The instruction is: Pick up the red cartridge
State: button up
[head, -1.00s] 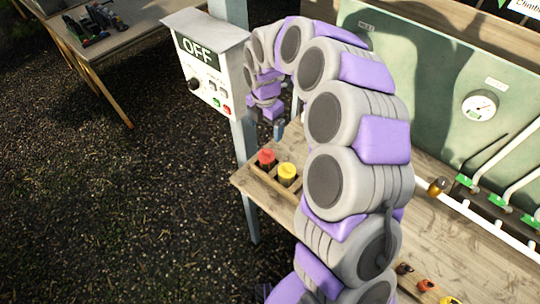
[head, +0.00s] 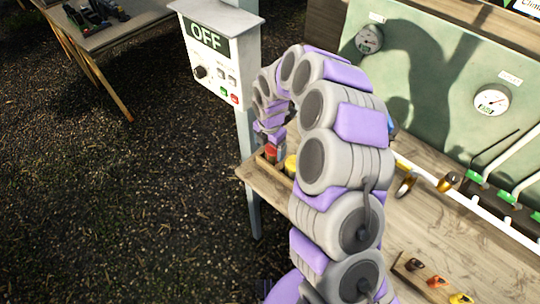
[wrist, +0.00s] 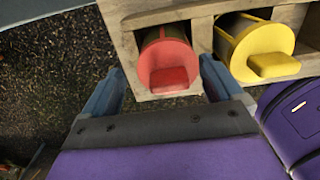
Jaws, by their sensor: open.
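The red cartridge (wrist: 168,62) sits in a slot of a wooden rack (wrist: 125,45), its round end and raised tab facing the wrist camera. It also shows in the head view (head: 271,153), partly covered by my gripper. My gripper (wrist: 160,88) is open, with one blue finger on each side of the red cartridge's near end. I cannot tell whether the fingers touch it. A yellow cartridge (wrist: 258,48) sits in the adjoining slot to the right, close to the right finger.
The rack stands at the left end of a wooden bench (head: 430,225). A control box reading OFF (head: 213,55) stands on a post behind it. A green panel with gauges (head: 425,75) backs the bench. Small coloured parts (head: 436,282) lie at the front right.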

jog(key=shift+d+f, duration=0.15)
jog(key=shift+f, duration=0.65)
jog(key=shift+d+f, duration=0.2)
jog(key=shift+d, duration=0.1)
jog(key=shift+d+r, duration=0.1)
jog(key=shift+d, duration=0.5)
jog(key=shift+c, duration=1.3)
jog(key=shift+a, duration=0.55)
jog(key=c, duration=0.3)
jog(key=shift+a, duration=0.2)
jog(key=c, duration=0.3)
jog(key=shift+d, duration=0.45)
jog(key=shift+c, duration=1.3)
jog(key=shift+w+a+r, duration=0.1)
jog(key=shift+a+r, duration=0.05)
jog(key=shift+r, duration=0.5)
notch_tip(320, 180, up, 9)
jog(key=shift+f+p, duration=0.15)
jog(key=shift+p, duration=0.65)
